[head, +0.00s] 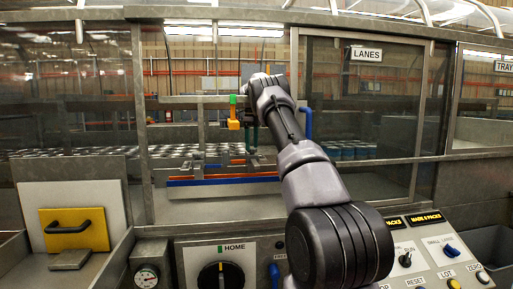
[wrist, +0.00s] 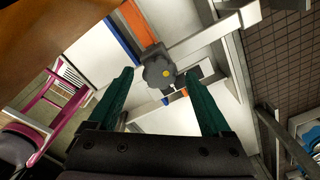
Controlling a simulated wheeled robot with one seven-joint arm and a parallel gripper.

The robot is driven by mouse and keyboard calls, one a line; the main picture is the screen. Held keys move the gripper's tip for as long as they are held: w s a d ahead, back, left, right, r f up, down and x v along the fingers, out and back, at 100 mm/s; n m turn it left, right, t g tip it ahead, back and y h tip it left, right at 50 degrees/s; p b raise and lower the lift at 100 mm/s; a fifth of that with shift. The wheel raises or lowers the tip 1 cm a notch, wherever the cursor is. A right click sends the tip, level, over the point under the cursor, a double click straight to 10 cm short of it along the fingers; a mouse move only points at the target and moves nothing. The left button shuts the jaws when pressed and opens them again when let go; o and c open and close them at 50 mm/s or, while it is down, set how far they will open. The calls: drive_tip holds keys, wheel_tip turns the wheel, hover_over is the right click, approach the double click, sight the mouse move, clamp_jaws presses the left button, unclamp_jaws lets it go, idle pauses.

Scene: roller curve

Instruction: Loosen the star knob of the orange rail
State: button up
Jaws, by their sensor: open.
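In the wrist view, my gripper (wrist: 158,75) is open, with its two dark green fingers spread apart and nothing held between them. An orange rail (wrist: 132,22) runs beside a blue rail (wrist: 122,40) up to the knob. In the head view, the orange rail (head: 235,176) lies behind the blue rail (head: 222,181), inside the open window. My arm reaches in there, and the knob cannot be made out.
A yellow block with a green top (head: 233,122) stands above the rails. A blue upright bar (head: 307,123) is right of my forearm. The LANES glass panel (head: 362,120) and metal frame bound the opening on the right. A control panel (head: 430,262) lies in front.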

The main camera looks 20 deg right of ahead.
drive_tip(key=shift+f, duration=0.5)
drive_tip(key=shift+s, duration=0.1)
clamp_jaws()
